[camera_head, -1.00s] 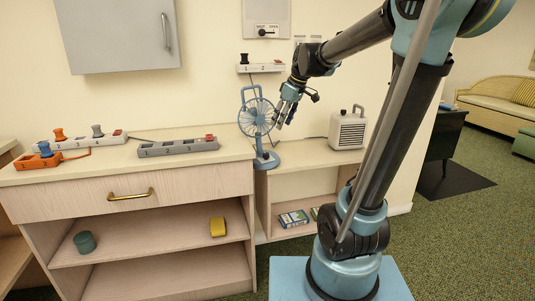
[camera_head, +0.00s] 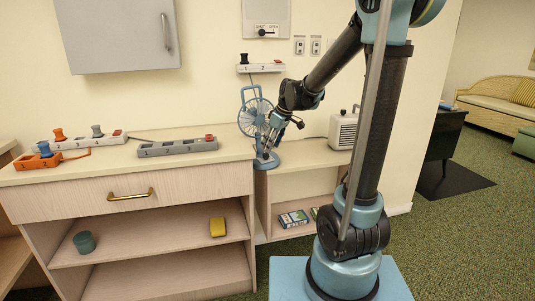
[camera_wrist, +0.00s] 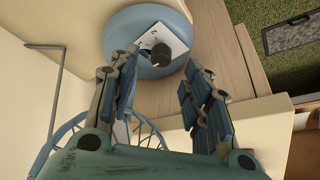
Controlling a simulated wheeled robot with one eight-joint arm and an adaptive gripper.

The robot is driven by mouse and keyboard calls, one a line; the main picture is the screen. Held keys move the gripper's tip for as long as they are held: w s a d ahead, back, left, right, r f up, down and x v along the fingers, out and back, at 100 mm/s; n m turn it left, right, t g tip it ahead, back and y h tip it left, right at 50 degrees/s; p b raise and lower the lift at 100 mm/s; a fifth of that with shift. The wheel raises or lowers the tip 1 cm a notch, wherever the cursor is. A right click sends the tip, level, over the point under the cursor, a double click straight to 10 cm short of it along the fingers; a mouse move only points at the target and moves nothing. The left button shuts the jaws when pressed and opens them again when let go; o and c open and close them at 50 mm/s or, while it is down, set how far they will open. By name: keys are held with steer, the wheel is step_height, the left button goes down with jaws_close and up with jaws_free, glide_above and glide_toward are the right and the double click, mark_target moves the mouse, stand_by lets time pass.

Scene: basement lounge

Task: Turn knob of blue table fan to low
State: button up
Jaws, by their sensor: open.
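The blue table fan (camera_head: 249,112) stands on the counter by the wall, and my gripper partly hides its stem and base. In the wrist view its round blue base (camera_wrist: 124,35) carries a pale label plate with a dark knob (camera_wrist: 160,53). I cannot read the knob's setting. My gripper (camera_head: 265,153) is open and empty, with its fingers pointing down at the base. In the wrist view the knob lies just beyond the gap between the fingertips (camera_wrist: 160,75), apart from both. Part of the fan's cage (camera_wrist: 65,140) shows at the lower left.
A white heater (camera_head: 343,131) stands right of the fan, close to my arm. A grey power strip (camera_head: 178,149) lies on the counter to the left. A white strip (camera_head: 256,68) is on the wall above the fan. The lower shelf holds small boxes (camera_head: 293,218).

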mark_target(266, 156)
steer(key=shift+x, duration=2.5)
jaws_close()
